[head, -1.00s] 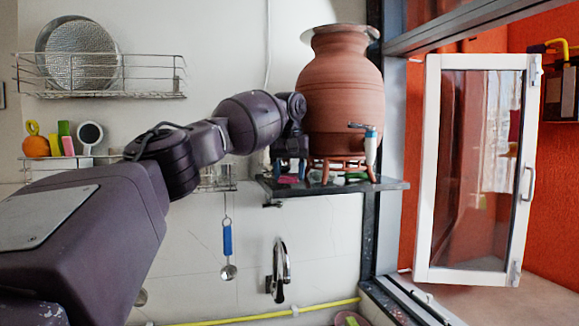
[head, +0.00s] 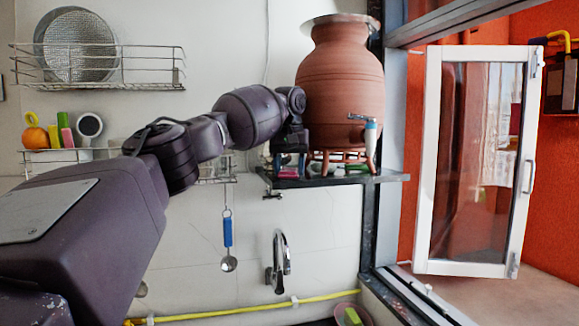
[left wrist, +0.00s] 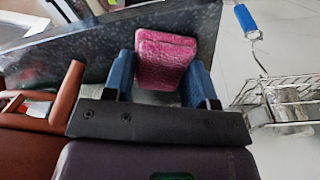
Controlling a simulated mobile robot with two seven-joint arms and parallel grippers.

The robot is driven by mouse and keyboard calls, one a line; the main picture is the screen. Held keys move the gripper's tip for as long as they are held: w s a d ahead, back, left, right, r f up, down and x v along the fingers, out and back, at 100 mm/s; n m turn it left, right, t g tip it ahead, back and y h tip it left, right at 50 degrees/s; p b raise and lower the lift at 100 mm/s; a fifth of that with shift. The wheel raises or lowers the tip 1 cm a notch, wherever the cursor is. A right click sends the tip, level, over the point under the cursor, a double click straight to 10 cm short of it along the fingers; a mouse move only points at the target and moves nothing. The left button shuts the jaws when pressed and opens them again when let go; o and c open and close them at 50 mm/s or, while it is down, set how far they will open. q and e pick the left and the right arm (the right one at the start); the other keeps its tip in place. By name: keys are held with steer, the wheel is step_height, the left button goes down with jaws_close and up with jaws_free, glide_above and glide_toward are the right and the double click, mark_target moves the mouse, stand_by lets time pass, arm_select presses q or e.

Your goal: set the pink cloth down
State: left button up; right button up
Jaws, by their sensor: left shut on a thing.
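The pink cloth (head: 288,173) is a small folded block at the left end of the dark stone shelf (head: 330,181), left of the clay pot's stand. My left gripper (head: 289,167) points down at it and is shut on it. In the left wrist view, the cloth (left wrist: 165,58) sits between the blue fingers of the gripper (left wrist: 161,70), with the speckled shelf (left wrist: 80,50) behind it. The cloth is right at the shelf top; I cannot tell whether its whole underside rests there. My right gripper is not in view.
The clay waterpot (head: 340,85) with a tap stands on a terracotta stand (head: 372,162) close beside my gripper. A wire rack (head: 215,175) and hanging ladle (head: 227,240) are left of the shelf. An open white-framed window (head: 433,160) is at right.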

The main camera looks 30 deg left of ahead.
arm_select(q)
steer(key=shift+f, duration=0.2)
steer(key=o, duration=1)
steer(key=shift+o, duration=0.2)
steer(key=r, duration=0.5)
steer(key=s+r, duration=0.1)
steer(key=r, duration=0.2)
steer(key=shift+d+r, duration=0.25)
steer(key=shift+d, duration=0.05)
steer(key=shift+s+r, duration=0.1)
steer(key=shift+r, duration=1.05)
